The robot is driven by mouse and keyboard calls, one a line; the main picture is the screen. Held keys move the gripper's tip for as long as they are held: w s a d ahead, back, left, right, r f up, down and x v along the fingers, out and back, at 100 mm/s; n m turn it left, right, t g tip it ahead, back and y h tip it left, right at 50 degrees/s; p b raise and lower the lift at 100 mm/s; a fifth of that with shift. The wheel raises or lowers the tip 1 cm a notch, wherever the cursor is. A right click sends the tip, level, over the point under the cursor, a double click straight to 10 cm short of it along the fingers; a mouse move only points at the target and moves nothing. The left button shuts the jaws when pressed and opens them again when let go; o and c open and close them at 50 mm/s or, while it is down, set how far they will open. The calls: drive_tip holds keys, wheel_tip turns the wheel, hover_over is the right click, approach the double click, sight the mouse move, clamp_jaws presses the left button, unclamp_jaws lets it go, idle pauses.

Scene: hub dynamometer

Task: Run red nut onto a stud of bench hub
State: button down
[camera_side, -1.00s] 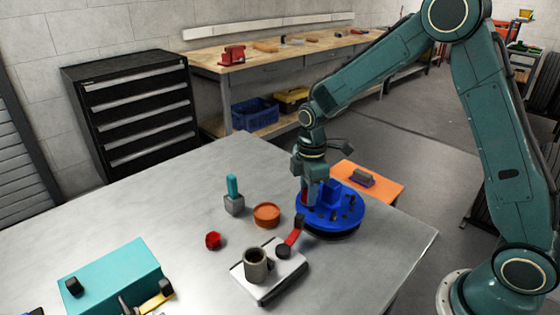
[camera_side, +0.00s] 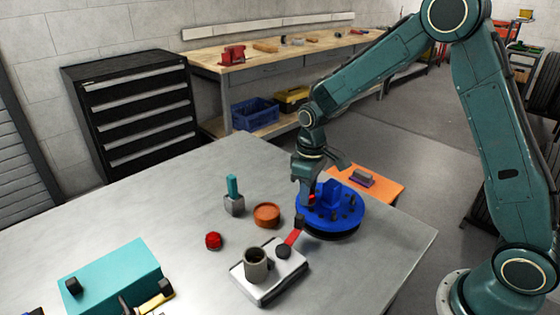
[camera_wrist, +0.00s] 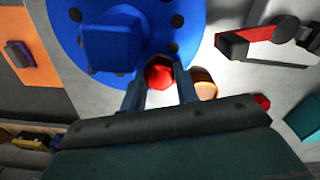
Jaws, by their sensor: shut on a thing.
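The bench hub (camera_side: 330,222) is a blue disc with a raised blue block and several dark studs, standing on the steel table. It also fills the top of the wrist view (camera_wrist: 125,62). My gripper (camera_side: 309,194) points down at the hub's left part. Its fingers (camera_wrist: 159,84) are shut on a red nut (camera_wrist: 158,77), which sits at the hub's rim in the wrist view and shows as a small red spot in the side view (camera_side: 312,198). Whether the nut touches a stud is hidden. A second red nut (camera_side: 213,241) lies on the table.
Left of the hub are an orange round dish (camera_side: 267,213) and a grey block with a teal handle (camera_side: 233,187). A red bar with dark ends (camera_side: 293,237) lies close to the hub, beside a mug (camera_side: 257,265) on a pale plate. A teal box (camera_side: 115,275) stands front left.

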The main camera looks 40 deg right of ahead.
drive_tip(key=m, duration=0.7)
drive_tip(key=shift+s, duration=0.25)
drive_tip(key=c, duration=1.2)
unclamp_jaws()
drive_tip(key=shift+w, duration=0.1)
drive_tip(key=shift+n, duration=0.4)
